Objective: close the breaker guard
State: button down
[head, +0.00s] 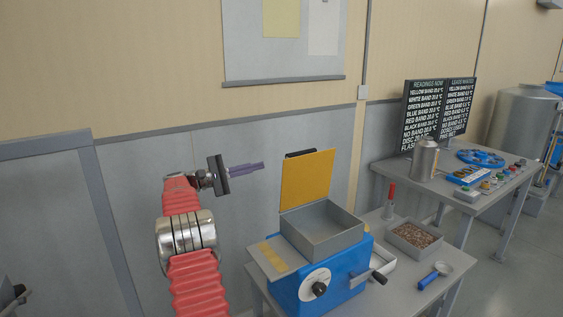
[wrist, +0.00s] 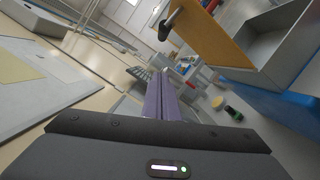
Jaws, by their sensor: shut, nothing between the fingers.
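The breaker is a blue machine (head: 320,288) with a grey open-topped hopper (head: 325,228) and a dial on its front. Its yellow guard (head: 307,180) stands upright, open, at the hopper's back left edge. A dark handle (head: 300,153) shows at the guard's top; it also shows in the wrist view (wrist: 170,25). My gripper (head: 262,166) is shut and empty, its purple fingers pointing right, left of the guard and apart from it. In the wrist view the fingers (wrist: 163,72) are together, with the yellow guard (wrist: 212,38) to their upper right.
Right of the breaker are a red-capped tube (head: 389,203), a grey tray of brown granules (head: 414,238) and a blue-handled magnifier-like tool (head: 433,275). A farther table holds a metal can (head: 425,160) and dark display boards (head: 437,115). A panelled wall stands behind my gripper.

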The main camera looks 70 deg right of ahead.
jog(key=s+d+r, duration=0.1)
jog(key=s, duration=0.4)
jog(key=s+d+r, duration=0.2)
jog(key=s, duration=0.3)
jog(key=shift+s+d, duration=0.25)
jog(key=shift+s, duration=0.05)
